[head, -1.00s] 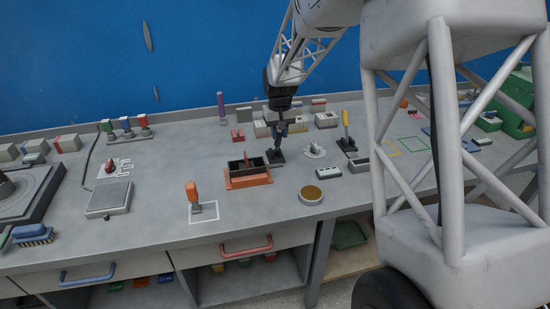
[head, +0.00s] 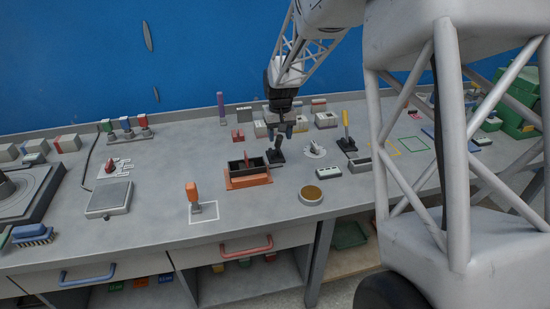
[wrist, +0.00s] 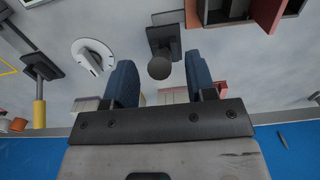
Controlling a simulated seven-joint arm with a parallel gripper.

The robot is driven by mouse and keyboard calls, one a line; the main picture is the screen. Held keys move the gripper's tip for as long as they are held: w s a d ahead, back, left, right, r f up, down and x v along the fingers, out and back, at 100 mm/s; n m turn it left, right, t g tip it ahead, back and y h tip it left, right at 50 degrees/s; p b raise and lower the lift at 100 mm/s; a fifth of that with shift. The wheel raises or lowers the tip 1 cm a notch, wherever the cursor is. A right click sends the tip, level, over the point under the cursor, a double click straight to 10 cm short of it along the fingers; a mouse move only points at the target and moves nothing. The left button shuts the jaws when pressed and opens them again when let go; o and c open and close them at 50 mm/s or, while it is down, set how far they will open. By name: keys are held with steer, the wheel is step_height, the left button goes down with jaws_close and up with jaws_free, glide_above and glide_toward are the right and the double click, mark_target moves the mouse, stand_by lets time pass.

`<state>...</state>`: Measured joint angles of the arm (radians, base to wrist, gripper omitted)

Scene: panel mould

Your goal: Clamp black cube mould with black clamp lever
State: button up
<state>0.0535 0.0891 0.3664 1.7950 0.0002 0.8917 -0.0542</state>
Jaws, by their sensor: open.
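The black clamp lever (head: 276,153) stands on its dark base just right of the mould, its handle tilted up to the right. In the wrist view its round knob (wrist: 159,68) shows between and beyond the fingers. The black cube mould (head: 262,163) is a dark open box on an orange base, with a reddish upright piece at it. Part of the mould area shows at the top right of the wrist view (wrist: 268,14). My gripper (head: 281,130) is open and empty above and behind the lever, its blue fingers apart (wrist: 160,82).
Grey blocks (head: 326,120) stand behind. Bare bench lies in front of the mould.

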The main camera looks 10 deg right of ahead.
steer(key=shift+r, duration=3.45)
steer(key=shift+s, duration=0.1)
steer(key=shift+s+r, duration=0.15)
steer(key=shift+r, duration=0.05)
steer(key=s+a+r+t, duration=0.1)
steer(key=s+r, duration=0.3)
steer(key=s, duration=0.7)
steer(key=s+a+r, duration=0.1)
steer(key=s+r, duration=0.3)
steer(key=s, duration=0.8)
steer(key=s+f, duration=0.1)
steer(key=s, duration=0.9)
steer(key=s+a+f+t, duration=0.1)
steer(key=s, duration=0.9)
steer(key=shift+s+a+f+t, duration=0.25)
steer(key=shift+s+t, duration=0.05)
steer(key=shift+s, duration=0.1)
